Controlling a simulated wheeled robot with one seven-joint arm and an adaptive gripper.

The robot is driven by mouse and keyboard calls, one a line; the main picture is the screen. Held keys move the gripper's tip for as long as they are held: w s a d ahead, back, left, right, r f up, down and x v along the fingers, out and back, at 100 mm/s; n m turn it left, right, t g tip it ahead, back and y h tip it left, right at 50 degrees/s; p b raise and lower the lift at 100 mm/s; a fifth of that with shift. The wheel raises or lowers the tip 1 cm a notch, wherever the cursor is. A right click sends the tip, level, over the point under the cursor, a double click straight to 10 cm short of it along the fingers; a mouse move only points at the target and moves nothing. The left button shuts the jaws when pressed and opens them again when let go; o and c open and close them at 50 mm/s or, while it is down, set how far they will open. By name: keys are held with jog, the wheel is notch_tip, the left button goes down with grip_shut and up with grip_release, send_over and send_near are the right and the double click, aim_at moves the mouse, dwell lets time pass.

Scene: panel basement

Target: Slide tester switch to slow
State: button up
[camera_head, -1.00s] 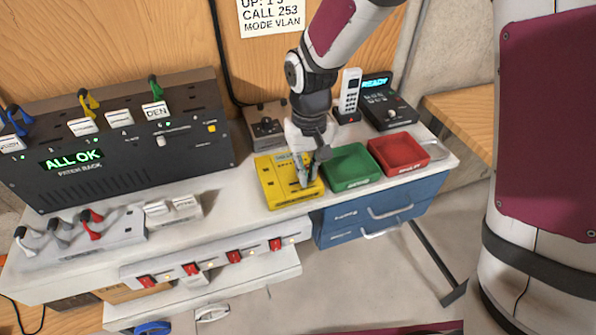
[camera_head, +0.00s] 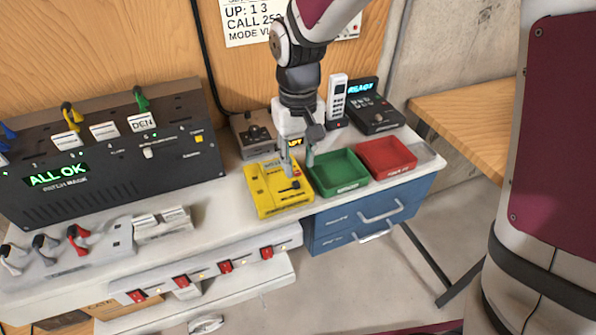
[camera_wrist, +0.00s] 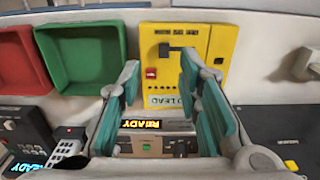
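The yellow tester (camera_head: 264,196) lies on the white bench, left of the green tray. Its face carries a black switch knob (camera_head: 291,186) and a small red button. In the wrist view the yellow tester (camera_wrist: 226,42) fills the upper middle, with the dark switch knob (camera_wrist: 166,50) near its left part and a partly hidden label ending in "LEAD". The lettering by the switch is too small to read. My gripper (camera_head: 298,168) is open over the tester's back right edge. In the wrist view my gripper (camera_wrist: 160,66) has its teal-padded fingers spread, with nothing between them.
A green tray (camera_head: 337,190) and a red tray (camera_head: 385,175) stand right of the tester. A grey box (camera_head: 252,144) stands behind it; a handset (camera_head: 336,100) and a black console (camera_head: 374,120) stand farther right. The patch rack (camera_head: 100,190) is left. Some bench left of the tester is clear.

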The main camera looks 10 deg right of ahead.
aim_at(298, 182)
notch_tip(298, 182, up, 6)
jog(key=shift+r, duration=0.2)
dwell(0.4)
jog(key=s+d+r+m+t, duration=0.1)
jog(key=s+d+r+t, duration=0.1)
jog(key=s+d+r, duration=0.3)
jog(key=s+d+r+m+t, duration=0.2)
jog(key=s+d+r, duration=0.3)
jog(key=s+d, duration=0.4)
jog(key=s+t, duration=0.1)
jog(key=s, duration=0.4)
jog(key=shift+s, duration=0.2)
dwell(0.6)
